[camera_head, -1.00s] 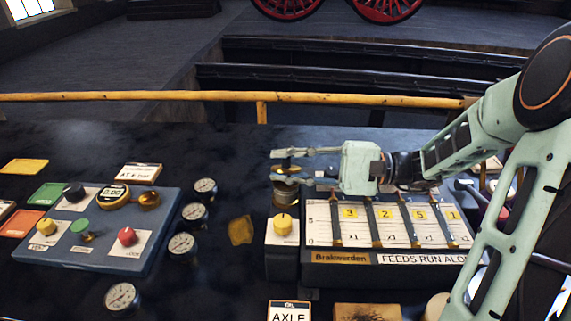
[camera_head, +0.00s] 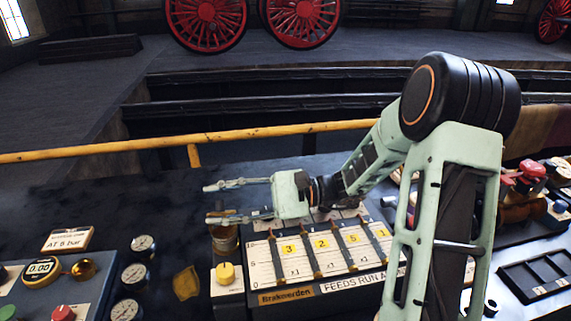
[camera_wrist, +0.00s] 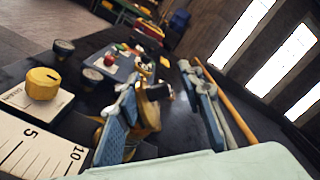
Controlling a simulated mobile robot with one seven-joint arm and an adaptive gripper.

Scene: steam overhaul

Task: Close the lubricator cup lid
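The lubricator cup (camera_head: 224,242) is a small brass cup at the left end of the ruled feed panel, behind the yellow knob. My gripper (camera_head: 221,202) is open and empty, with its fingers pointing left. The lower finger lies over the cup's top rim in the head view, and I cannot tell whether it touches. In the wrist view, brass parts of the cup (camera_wrist: 149,112) show beside the left finger and between the two spread fingers (camera_wrist: 168,112). The lid's angle is partly hidden by the finger and cannot be told clearly.
The yellow knob (camera_head: 226,273) stands just in front of the cup. The ruled panel (camera_head: 322,250) with yellow number tags lies below my arm. Several gauges (camera_head: 134,277) are to the left. A yellow rail (camera_head: 240,134) runs behind the desk. A small red-and-brass device (camera_head: 522,182) is at right.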

